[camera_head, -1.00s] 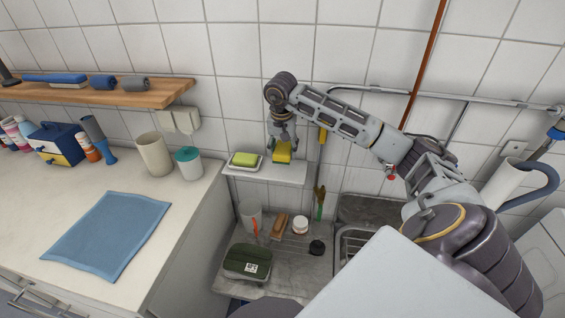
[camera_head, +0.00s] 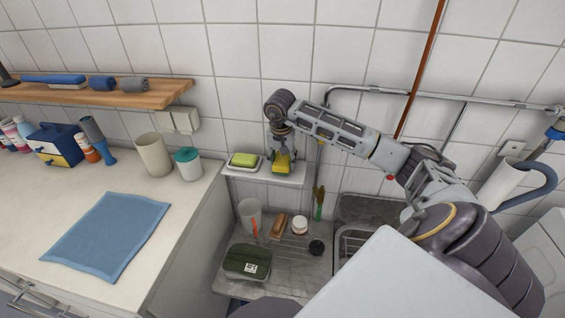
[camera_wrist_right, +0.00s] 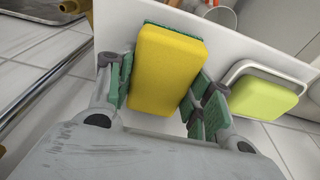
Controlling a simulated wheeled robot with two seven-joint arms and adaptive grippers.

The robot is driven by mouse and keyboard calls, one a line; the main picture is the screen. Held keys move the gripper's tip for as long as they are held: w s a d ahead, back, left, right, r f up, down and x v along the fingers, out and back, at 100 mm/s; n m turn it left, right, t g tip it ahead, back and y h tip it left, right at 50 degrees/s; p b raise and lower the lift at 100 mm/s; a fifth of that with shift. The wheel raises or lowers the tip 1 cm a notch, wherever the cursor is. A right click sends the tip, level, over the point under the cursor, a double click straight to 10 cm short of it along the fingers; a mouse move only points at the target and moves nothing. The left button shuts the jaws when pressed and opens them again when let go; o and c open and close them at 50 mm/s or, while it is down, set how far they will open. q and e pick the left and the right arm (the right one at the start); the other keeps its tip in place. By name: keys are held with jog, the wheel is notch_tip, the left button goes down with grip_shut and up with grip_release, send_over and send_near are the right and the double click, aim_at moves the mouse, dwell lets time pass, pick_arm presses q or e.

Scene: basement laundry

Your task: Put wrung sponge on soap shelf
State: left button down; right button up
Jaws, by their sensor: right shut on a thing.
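The yellow sponge (camera_head: 281,167) with a green scouring side is between the fingers of my right gripper (camera_head: 282,158), at the right half of the white soap shelf (camera_head: 252,176). In the right wrist view the sponge (camera_wrist_right: 166,70) fills the space between the green-padded fingers (camera_wrist_right: 160,95), which are shut on it. It is at the shelf (camera_wrist_right: 262,52); whether its underside touches the surface I cannot tell. A soap dish (camera_head: 236,164) with yellow-green soap (camera_head: 245,159) stands on the shelf's left half. My left gripper is out of view.
Below the shelf, a draining board (camera_head: 290,262) holds a cup (camera_head: 250,214), a wooden brush (camera_head: 279,225), a white jar (camera_head: 300,224) and a dark green box (camera_head: 247,262). A wall pipe (camera_head: 450,98) runs to the right. A blue cloth (camera_head: 108,236) lies on the left counter.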

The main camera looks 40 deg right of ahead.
aim_at(281, 162)
jog(key=shift+f, duration=0.5)
jog(key=shift+f, duration=0.15)
jog(key=o, duration=0.8)
jog(key=shift+c, duration=0.2)
jog(key=shift+r, duration=0.2)
notch_tip(281, 162, up, 12)
jog(key=s+a, duration=0.1)
jog(key=shift+a, duration=0.2)
jog(key=shift+f, duration=0.15)
dwell(0.3)
